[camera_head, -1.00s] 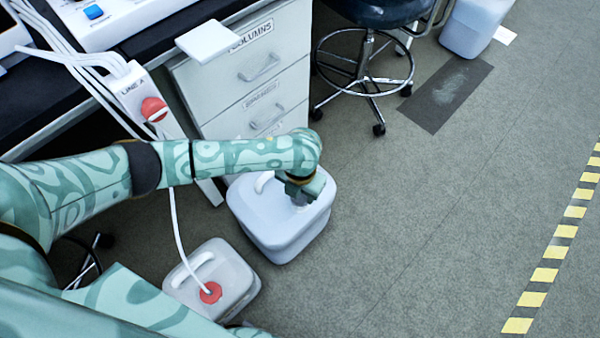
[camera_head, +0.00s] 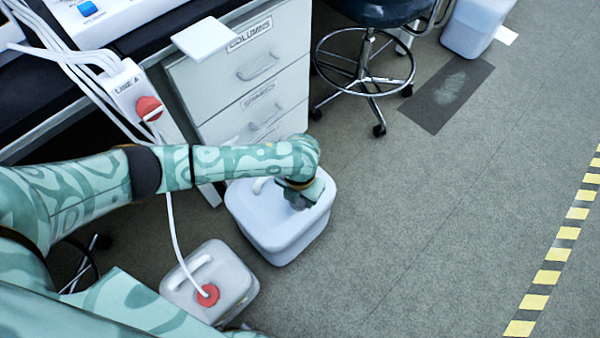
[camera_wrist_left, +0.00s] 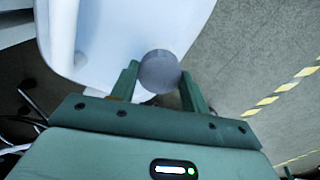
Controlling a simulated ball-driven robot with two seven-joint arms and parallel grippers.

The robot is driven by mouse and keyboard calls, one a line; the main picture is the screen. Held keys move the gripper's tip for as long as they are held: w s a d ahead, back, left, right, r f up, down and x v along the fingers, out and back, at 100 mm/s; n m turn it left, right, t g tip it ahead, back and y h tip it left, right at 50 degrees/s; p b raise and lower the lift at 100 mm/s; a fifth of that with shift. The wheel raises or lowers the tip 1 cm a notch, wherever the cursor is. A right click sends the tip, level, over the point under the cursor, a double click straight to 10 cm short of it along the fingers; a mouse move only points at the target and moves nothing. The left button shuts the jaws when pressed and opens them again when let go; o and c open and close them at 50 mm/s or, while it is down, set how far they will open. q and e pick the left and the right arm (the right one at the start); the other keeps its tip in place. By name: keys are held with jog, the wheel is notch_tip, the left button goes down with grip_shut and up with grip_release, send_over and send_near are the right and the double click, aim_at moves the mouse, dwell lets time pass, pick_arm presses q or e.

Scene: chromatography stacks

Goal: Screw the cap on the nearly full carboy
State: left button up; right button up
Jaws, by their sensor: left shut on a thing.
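A bluish-white carboy (camera_head: 280,232) with a looped handle stands upright on the floor beside the drawers; its liquid level cannot be told. My left gripper (camera_wrist_left: 160,76) points down over its top, near the side away from the handle. It is shut on a round grey cap (camera_wrist_left: 160,70). In the head view the fingers hide the cap and the carboy's mouth, so I cannot tell whether the cap is seated on the neck. The carboy (camera_wrist_left: 110,45) fills the upper left of the wrist view. My right gripper is not in view.
A smaller carboy (camera_head: 232,272) with a red cap (camera_head: 208,295) and a white tube stands at the near left. The drawer cabinet (camera_head: 250,75) and a wheeled stool (camera_head: 370,60) are behind. Another container (camera_head: 473,25) stands at the far right. The floor to the right is clear.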

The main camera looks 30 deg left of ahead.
pick_arm(q)
jog(key=shift+f, duration=0.25)
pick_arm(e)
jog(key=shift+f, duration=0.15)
pick_arm(q)
jog(key=shift+f, duration=0.4)
jog(key=o, duration=1)
jog(key=c, duration=1.1)
jog(key=m+b, duration=0.1)
jog(key=m, duration=0.2)
jog(key=shift+f, duration=0.15)
jog(key=m+b, duration=0.1)
jog(key=m, duration=0.4)
jog(key=shift+f+b, duration=0.1)
jog(key=shift+b, duration=0.2)
jog(key=m+b, duration=0.1)
jog(key=m, duration=0.3)
jog(key=shift+m, duration=0.3)
jog(key=shift+r+m, duration=0.25)
jog(key=shift+m, duration=0.35)
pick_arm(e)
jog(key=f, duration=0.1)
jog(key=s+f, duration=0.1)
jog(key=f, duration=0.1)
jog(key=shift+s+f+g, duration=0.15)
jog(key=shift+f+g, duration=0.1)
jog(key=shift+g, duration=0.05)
